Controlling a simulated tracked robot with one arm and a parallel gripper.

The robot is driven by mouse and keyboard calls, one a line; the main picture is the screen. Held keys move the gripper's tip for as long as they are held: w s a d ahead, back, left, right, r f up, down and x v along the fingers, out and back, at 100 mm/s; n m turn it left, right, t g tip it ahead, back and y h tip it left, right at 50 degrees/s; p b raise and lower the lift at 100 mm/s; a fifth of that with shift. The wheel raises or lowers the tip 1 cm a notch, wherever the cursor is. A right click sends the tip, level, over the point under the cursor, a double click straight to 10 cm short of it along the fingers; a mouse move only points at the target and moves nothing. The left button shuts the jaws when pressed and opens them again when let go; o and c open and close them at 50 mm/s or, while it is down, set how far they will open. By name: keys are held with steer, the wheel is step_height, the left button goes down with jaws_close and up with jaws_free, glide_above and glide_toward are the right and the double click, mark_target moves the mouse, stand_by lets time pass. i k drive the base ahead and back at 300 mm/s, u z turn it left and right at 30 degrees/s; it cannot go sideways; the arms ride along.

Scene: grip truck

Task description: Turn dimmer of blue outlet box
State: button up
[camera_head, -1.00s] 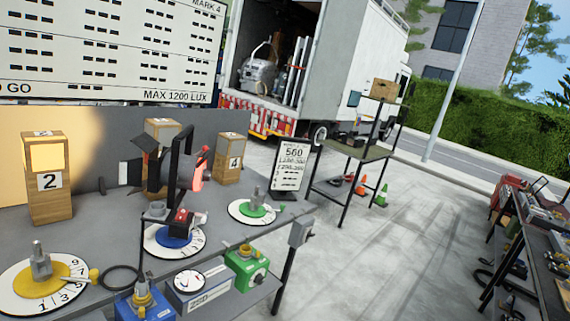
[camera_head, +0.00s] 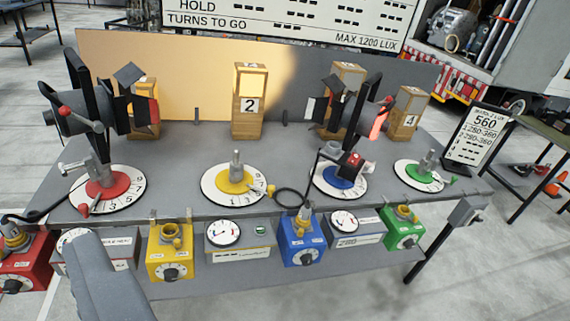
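The blue outlet box (camera_head: 290,238) hangs at the front edge of the grey table, right of centre. Its round dark dimmer knob (camera_head: 306,256) is on the lower front face, with a pale scale around it. A brass-coloured socket or plug is on its top. A smooth grey piece, seemingly my gripper (camera_head: 108,278), enters at the lower left, well left of the blue box and apart from it. Its fingertips cannot be made out, nor whether it holds anything.
Yellow (camera_head: 168,250), green (camera_head: 403,229) and red (camera_head: 22,262) outlet boxes line the same edge, with meters between. Above the blue box, a black lamp (camera_head: 352,110) stands on a blue-centred dial. A loose black cable lies near it. Floor shows below the front shelf.

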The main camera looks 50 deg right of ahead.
mark_target(308, 259)
steer(key=z, duration=1.1)
